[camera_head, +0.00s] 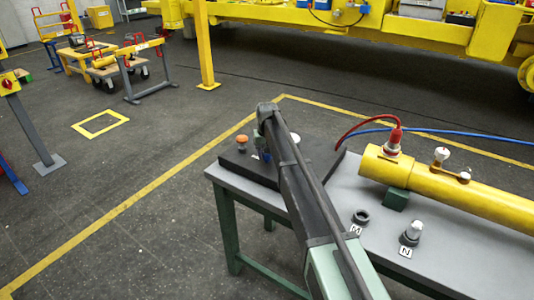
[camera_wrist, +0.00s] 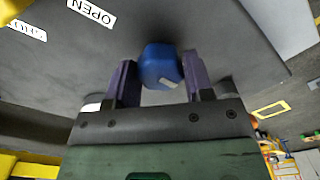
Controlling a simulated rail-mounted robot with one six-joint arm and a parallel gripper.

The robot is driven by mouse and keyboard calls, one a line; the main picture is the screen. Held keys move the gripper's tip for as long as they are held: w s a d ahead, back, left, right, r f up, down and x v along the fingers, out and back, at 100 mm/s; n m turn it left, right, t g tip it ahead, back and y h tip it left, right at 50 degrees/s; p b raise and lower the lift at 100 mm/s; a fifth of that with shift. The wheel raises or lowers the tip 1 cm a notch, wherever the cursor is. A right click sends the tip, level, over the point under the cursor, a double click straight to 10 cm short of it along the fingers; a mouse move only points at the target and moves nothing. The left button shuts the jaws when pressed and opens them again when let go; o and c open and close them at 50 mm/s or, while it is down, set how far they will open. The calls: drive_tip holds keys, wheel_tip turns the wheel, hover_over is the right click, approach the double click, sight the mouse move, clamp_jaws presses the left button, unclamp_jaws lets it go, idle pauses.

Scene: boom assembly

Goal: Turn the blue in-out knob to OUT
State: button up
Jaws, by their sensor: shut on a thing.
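The blue knob (camera_wrist: 160,66) sits on a dark grey panel (camera_wrist: 200,25) in the wrist view, with a pale mark on its face. My gripper (camera_wrist: 158,80) has one purple-grey finger on each side of the knob and is shut on it. Only a small bit of blue (camera_head: 263,154) shows beside my gripper there. An OPEN label (camera_wrist: 92,12) lies up and left of the knob, and another label (camera_wrist: 27,30), hard to read, is at the far left.
An orange knob (camera_head: 242,139) stands on the panel left of my gripper. On the grey table (camera_head: 460,262), right of my arm, are a yellow cylinder (camera_head: 450,190) with red and blue hoses, a dark ring (camera_head: 361,217) by label M, and a fitting (camera_head: 411,233) by label N.

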idle(0.4)
drive_tip(key=o, duration=0.9)
wheel_tip(320, 180, up, 11)
drive_tip(key=p, duration=1)
drive_tip(key=shift+f+p, duration=0.1)
drive_tip(key=shift+p, duration=0.3)
drive_tip(key=shift+m, duration=0.8)
drive_tip(key=s+d, duration=0.3)
drive_tip(key=s, duration=1)
drive_tip(key=s+d, duration=0.3)
drive_tip(key=s, duration=1)
drive_tip(key=s+d, duration=0.4)
drive_tip(key=s, duration=0.9)
drive_tip(key=shift+s+d, duration=0.1)
drive_tip(key=shift+s, duration=0.1)
